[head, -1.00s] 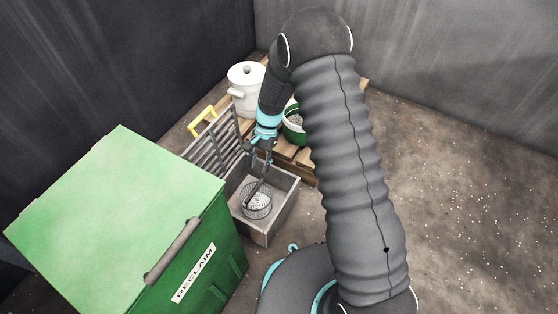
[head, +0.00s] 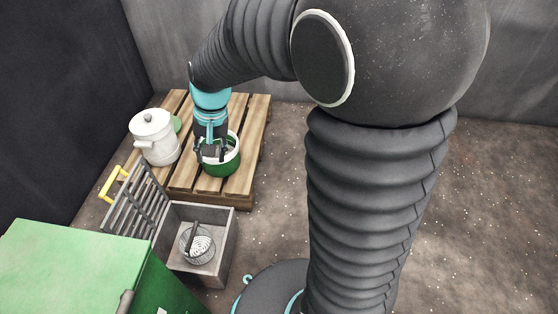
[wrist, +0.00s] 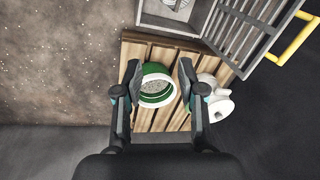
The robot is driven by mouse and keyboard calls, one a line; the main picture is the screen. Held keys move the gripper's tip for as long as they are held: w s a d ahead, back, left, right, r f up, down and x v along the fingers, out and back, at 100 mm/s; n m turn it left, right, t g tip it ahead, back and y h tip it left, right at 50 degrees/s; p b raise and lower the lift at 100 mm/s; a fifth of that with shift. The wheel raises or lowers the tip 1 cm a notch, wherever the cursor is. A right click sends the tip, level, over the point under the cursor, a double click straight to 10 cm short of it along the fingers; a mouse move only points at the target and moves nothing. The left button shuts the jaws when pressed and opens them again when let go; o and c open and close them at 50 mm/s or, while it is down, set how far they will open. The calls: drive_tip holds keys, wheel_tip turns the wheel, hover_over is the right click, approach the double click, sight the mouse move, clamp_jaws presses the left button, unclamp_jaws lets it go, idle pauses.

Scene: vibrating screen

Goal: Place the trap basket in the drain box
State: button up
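The trap basket (head: 200,246), a round wire-mesh basket with a dark upright handle, sits inside the grey drain box (head: 226,244). Part of it also shows in the wrist view (wrist: 178,5) at the top edge. The drain box's slatted grate (head: 138,208) with a yellow handle stands tilted open on its left side. My gripper (head: 212,155) is away from the basket, above a green and white round container (head: 226,166) on the pallet. In the wrist view my gripper (wrist: 157,78) is open with nothing between its fingers, and the container (wrist: 156,84) shows beyond them.
A wooden pallet (head: 254,130) lies behind the drain box. A white lidded pot (head: 152,137) stands on its left part. A green bin (head: 70,262) stands at the front left. The floor to the right is clear.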

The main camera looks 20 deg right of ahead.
drive_tip(key=s+d+r+n+t, duration=0.1)
drive_tip(key=s+d+r, duration=0.2)
drive_tip(key=s, duration=0.3)
drive_tip(key=s+d+r+n+t+h, duration=0.1)
drive_tip(key=s+d+r+t, duration=0.1)
drive_tip(key=s+d+r, duration=0.1)
drive_tip(key=s+d+r+t, duration=0.1)
drive_tip(key=s+d+r, duration=0.3)
drive_tip(key=s, duration=0.4)
drive_tip(key=shift+s+r+n+t+h, duration=0.2)
drive_tip(key=shift+s+n+t+h, duration=0.1)
drive_tip(key=shift+n+t+h, duration=0.1)
drive_tip(key=shift+c, duration=0.2)
